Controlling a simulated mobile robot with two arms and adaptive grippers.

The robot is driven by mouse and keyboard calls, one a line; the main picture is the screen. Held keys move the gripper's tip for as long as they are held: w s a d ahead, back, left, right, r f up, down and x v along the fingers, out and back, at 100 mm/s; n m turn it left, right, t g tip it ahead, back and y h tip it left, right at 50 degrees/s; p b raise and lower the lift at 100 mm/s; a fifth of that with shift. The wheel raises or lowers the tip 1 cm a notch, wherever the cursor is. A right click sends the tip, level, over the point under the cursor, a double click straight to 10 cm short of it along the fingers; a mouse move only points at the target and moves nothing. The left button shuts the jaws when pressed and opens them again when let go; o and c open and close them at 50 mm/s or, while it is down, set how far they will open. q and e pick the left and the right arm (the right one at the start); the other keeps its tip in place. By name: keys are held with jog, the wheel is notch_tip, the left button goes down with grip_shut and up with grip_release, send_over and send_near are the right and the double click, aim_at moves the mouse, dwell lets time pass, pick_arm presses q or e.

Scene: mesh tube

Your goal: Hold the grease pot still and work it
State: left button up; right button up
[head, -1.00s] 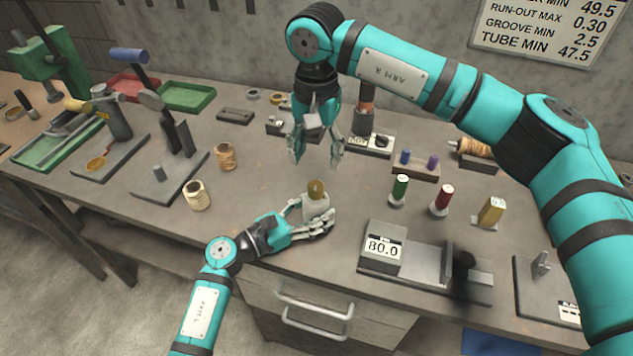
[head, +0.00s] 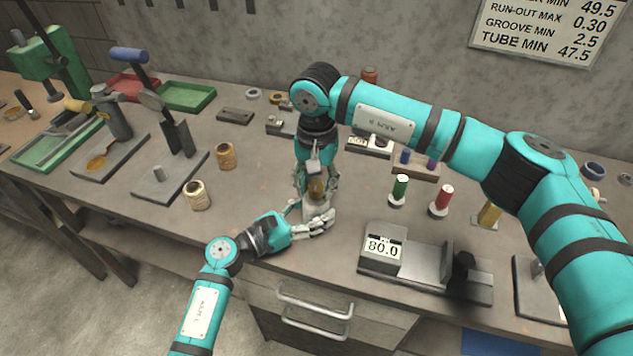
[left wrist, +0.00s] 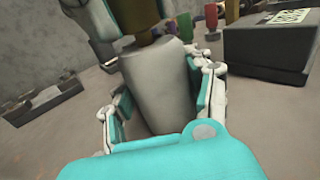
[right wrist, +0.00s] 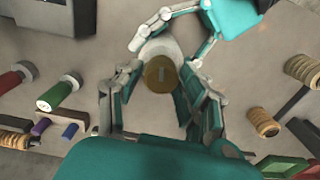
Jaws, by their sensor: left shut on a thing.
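The grease pot (head: 316,211) is a pale grey-white pot with a brass-brown cap on top, upright near the front edge of the bench. My left gripper (head: 311,217) is shut on the pot's body from the front left; the left wrist view shows the pot's body (left wrist: 158,85) between its fingers. My right gripper (head: 317,187) is directly above, pointing down, with its fingers on either side of the cap. In the right wrist view the round cap (right wrist: 160,74) lies between the open fingers, which look apart from it. The pot's lower part is partly hidden by the left fingers.
A grey gauge block with an 80.0 label (head: 383,248) stands right of the pot.

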grip_shut()
jog(key=shift+m, duration=0.4)
jog(key=m, duration=0.7)
jog(key=shift+d, duration=0.1)
jog(key=m, duration=0.6)
jog(key=shift+s+m, duration=0.15)
jog(key=shift+m, duration=0.25)
jog(key=m, duration=0.5)
jog(key=shift+s+m, duration=0.1)
jog(key=shift+m, duration=0.3)
pick_arm(q)
jog(key=shift+d, duration=0.1)
pick_arm(e)
jog(key=shift+m, duration=0.3)
